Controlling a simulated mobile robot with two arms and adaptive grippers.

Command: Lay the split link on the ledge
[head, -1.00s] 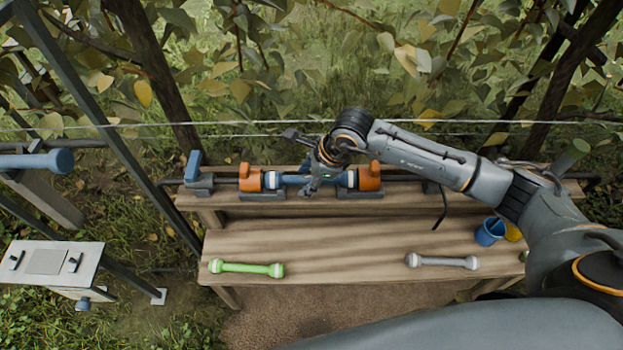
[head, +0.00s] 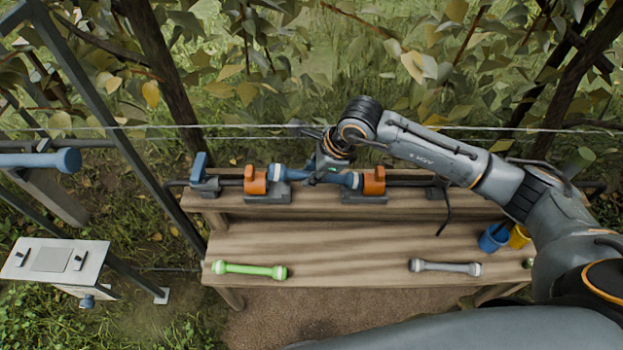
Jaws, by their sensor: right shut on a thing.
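A blue link (head: 298,173) with thicker ends lies crosswise between two orange clamps (head: 256,181) on the dark pipe; the right-hand clamp (head: 374,182) is at its other end. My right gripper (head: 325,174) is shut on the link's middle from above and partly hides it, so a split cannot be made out. The link looks slightly raised and tilted, its right end lower in the picture. The upper wooden shelf (head: 225,203) runs under the pipe, and a lower wooden top (head: 330,240) lies in front. My left gripper is out of view.
A green link (head: 249,270) and a grey link (head: 444,267) lie on the lower top, with clear wood between them. Blue (head: 493,237) and yellow (head: 520,236) cups stand at its right. A blue lever (head: 200,167) stands at the pipe's left.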

